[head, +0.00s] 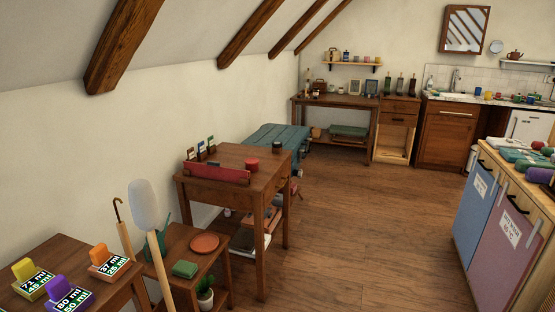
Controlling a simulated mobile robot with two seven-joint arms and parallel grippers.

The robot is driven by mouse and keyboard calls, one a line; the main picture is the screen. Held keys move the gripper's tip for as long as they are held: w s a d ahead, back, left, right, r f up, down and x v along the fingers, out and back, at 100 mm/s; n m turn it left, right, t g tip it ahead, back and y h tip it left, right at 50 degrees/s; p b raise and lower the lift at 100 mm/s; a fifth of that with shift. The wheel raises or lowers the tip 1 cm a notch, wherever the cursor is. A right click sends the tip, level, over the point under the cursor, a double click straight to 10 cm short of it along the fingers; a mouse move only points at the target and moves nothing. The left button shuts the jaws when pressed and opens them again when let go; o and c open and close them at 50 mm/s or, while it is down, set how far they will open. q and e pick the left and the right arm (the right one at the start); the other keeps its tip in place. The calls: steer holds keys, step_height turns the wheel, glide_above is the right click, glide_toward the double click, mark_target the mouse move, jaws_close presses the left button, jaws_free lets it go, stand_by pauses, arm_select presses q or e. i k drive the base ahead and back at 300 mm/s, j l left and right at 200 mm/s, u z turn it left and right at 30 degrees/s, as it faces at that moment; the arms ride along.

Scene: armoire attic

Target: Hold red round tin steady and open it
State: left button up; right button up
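A small red round tin (251,164) stands upright on the top of a brown wooden side table (228,157), left of the middle of the head view. It is far off and small, and I cannot make out a lid seam. A dark green round container (277,148) stands behind it to the right, near the table's edge. Neither of my grippers shows in this view, and nothing touches the tin.
A red rack (217,173) with upright items sits left of the tin. Blue and pink cabinets (472,202) flank the right. The wooden floor (365,225) between is clear.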

mark_target(252, 168)
steer(key=i+z, duration=0.45)
steer(key=i, duration=0.85)
steer(key=i+l+u, duration=0.2)
steer(key=i+u, duration=0.25)
steer(key=i+l+u, duration=0.4)
steer(key=i+j, duration=0.05)
steer(key=j, duration=0.05)
